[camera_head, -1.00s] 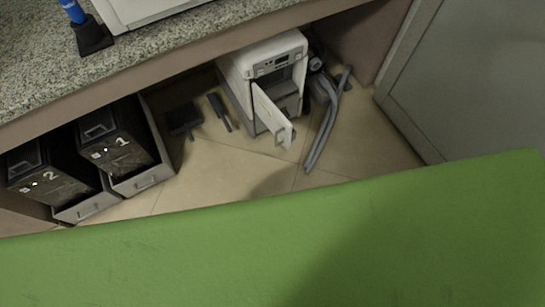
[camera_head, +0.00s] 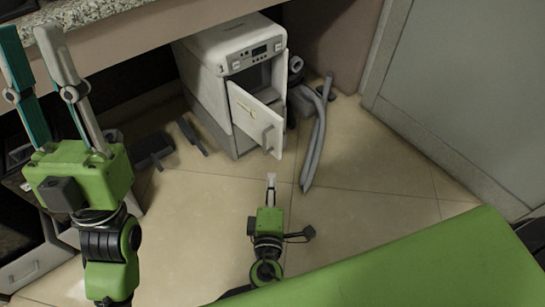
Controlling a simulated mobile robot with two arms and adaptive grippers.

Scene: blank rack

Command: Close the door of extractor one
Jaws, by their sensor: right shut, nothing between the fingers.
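A white boxy machine with a control panel (camera_head: 227,52), the only thing with an open door in view, stands on the floor under the counter. My left gripper (camera_head: 29,30) is raised at the far left, fingers apart and empty, away from the machine.
Grey hoses (camera_head: 317,135) lie on the floor right of the machine. Dark flat pieces (camera_head: 153,148) lie to its left. A grey cabinet (camera_head: 455,80) stands at right and the counter (camera_head: 90,17) overhangs above. Tiled floor in front is mostly clear.

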